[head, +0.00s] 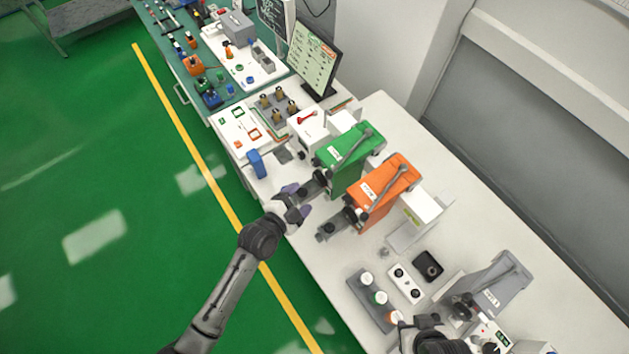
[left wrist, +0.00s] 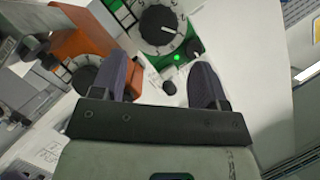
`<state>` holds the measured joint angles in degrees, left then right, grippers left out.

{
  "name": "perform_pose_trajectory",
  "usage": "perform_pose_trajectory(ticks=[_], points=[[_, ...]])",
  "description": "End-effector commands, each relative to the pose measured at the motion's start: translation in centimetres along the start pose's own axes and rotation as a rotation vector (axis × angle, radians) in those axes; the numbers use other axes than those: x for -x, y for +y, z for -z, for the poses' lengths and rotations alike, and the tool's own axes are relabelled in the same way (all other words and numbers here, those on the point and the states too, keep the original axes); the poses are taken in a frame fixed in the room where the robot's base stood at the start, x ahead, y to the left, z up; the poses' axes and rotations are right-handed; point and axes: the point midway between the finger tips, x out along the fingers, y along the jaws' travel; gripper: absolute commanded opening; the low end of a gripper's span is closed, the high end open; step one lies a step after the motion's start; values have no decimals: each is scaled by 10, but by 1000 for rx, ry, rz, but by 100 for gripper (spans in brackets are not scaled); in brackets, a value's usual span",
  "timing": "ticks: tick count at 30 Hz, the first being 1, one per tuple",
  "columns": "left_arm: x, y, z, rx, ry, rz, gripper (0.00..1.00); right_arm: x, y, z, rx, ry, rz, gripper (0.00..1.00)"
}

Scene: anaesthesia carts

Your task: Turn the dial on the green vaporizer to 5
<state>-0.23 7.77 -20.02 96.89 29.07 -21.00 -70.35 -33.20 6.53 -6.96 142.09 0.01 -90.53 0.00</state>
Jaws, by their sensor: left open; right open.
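The green vaporizer (head: 346,148) stands on the white counter, left of the orange one. In the left wrist view, its dark round dial (left wrist: 163,22) shows at the top, with pale numbers and a white line; I cannot tell the exact setting. A lit green spot and a small black knob sit below the dial. My left gripper (head: 300,195) is in front of the green vaporizer's dial end. Its two purple fingers (left wrist: 161,82) are spread and empty, with the dial beyond their tips, apart from them. My right gripper (head: 403,326) is at the bottom right, its fingers hard to make out.
The orange vaporizer (head: 378,190) stands close on the right, its dial (left wrist: 82,78) near my left finger in the wrist view. A grey vaporizer (head: 494,287) and a tray of capped bottles (head: 361,305) are nearer. A monitor (head: 314,62) stands behind. The green floor at left is clear.

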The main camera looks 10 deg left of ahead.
Motion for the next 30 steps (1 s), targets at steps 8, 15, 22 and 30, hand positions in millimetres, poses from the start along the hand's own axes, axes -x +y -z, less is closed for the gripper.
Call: perform_pose_trajectory(ticks=[8, 15, 22, 30], points=[[-48, 0, 1, 2, 0, -2, 67, 4, 0, 2, -1, 1, 0, 43], [-71, 1, 0, 2, 0, -2, 67, 3, 2, 1, 4, 0, -5, 43], [-78, 1, 0, 0, -1, -2, 67, 3, 4, 0, 10, -1, -10, 43], [-78, 1, 0, 1, 0, -1, 67, 3, 4, 0, 8, -2, -9, 43]])
